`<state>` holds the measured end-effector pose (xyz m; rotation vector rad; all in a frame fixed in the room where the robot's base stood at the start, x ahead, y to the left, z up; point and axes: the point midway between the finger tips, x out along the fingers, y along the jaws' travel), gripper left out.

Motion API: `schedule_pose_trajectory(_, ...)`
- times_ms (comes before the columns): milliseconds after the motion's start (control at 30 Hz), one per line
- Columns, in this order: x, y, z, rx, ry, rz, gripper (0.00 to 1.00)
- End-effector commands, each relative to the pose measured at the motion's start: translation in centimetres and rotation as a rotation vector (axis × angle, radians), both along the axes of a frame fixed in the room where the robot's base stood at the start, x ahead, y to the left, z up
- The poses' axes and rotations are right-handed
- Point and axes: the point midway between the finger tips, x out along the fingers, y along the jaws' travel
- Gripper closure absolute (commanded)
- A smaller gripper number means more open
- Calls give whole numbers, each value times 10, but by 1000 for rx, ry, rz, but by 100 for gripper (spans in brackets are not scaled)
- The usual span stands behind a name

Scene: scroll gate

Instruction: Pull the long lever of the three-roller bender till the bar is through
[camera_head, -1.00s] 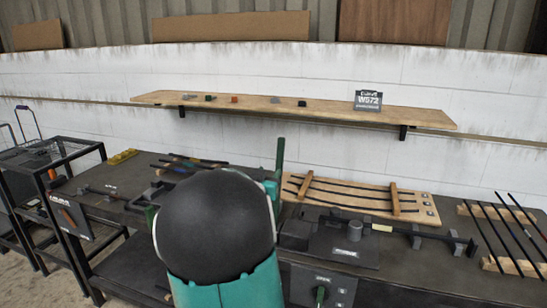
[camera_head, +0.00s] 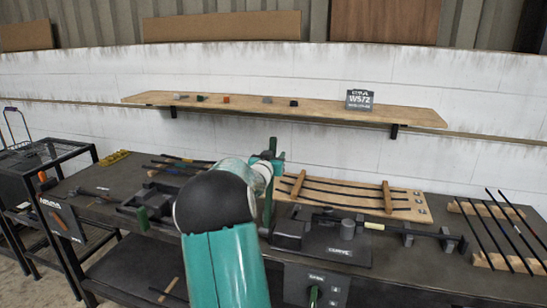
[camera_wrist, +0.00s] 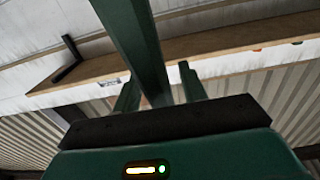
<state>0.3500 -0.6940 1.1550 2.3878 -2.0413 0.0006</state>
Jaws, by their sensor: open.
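The three-roller bender (camera_head: 338,250) is a dark machine on the bench with a grey round roller on top. A dark bar (camera_head: 425,233) runs from it to the right over small supports. A tall green post, which looks like the long lever (camera_head: 267,205), rises at the bender's left side. My gripper (camera_head: 272,155) is at the post's upper end, partly hidden by my arm. In the wrist view, the green lever (camera_wrist: 138,45) passes between the two parted fingers of my gripper (camera_wrist: 160,92). I cannot tell whether either finger touches it.
A wooden rack with dark rods (camera_head: 350,194) lies behind the bender, and more rods rest on wood blocks (camera_head: 490,262) at right. Another machine (camera_head: 150,205) sits left of my arm. A shelf (camera_head: 320,111) hangs on the wall. A black cart (camera_head: 50,165) stands far left.

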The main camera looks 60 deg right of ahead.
Motion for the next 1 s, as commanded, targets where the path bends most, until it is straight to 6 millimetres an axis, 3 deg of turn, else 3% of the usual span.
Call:
schedule_pose_trajectory(200, 0, 0, 0, 0, 0, 0, 58)
schedule_pose_trajectory(400, 0, 0, 0, 0, 0, 0, 97)
schedule_pose_trajectory(433, 0, 0, 0, 0, 0, 0, 100)
schedule_pose_trajectory(1000, 0, 5, 3, -39, -5, 0, 100)
